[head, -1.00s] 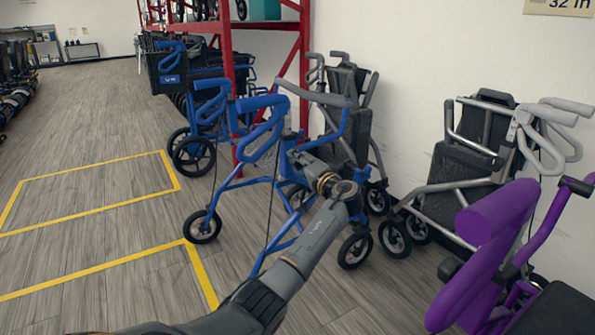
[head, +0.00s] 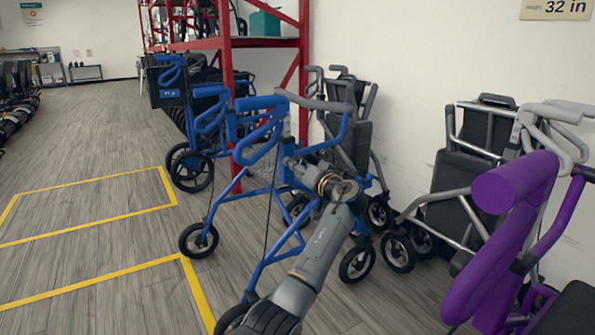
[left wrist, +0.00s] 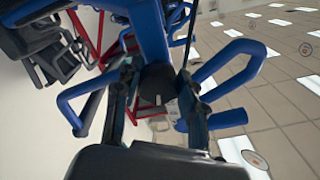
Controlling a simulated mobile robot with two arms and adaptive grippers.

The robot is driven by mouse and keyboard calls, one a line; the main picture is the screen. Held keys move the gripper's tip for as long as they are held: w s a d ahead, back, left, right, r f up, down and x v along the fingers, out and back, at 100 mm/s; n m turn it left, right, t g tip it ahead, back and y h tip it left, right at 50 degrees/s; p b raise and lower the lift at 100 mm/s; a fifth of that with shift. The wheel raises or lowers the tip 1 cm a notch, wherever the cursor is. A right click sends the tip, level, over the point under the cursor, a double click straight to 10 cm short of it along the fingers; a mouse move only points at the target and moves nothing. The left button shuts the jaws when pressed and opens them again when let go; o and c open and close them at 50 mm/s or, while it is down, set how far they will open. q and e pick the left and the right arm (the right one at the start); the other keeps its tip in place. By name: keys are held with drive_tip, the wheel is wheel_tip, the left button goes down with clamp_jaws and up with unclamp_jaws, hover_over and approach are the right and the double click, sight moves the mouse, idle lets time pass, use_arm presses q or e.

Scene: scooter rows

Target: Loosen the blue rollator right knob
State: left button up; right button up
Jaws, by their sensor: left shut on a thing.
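The blue rollator (head: 232,187) stands in the middle of the head view, with blue loop handles and a grey grip at the top. My left gripper (head: 287,163) reaches to its right-hand upright, below the handles; its fingertips are small and partly hidden there. In the left wrist view, a round black knob (left wrist: 157,83) sits on the blue tube between the two fingers of my left gripper (left wrist: 155,95). The fingers are shut on the knob from both sides. My right gripper is not in view.
A purple rollator (head: 512,185) stands close at the right. Grey folded rollators (head: 465,170) lean by the white wall. A red shelf rack (head: 230,80) stands behind. The wooden floor with yellow lines (head: 90,280) is free at the left.

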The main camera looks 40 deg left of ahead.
use_arm(q)
drive_tip(key=shift+f, duration=0.15)
drive_tip(key=o, duration=1.2)
drive_tip(key=shift+c, duration=0.2)
drive_tip(key=v, duration=1.2)
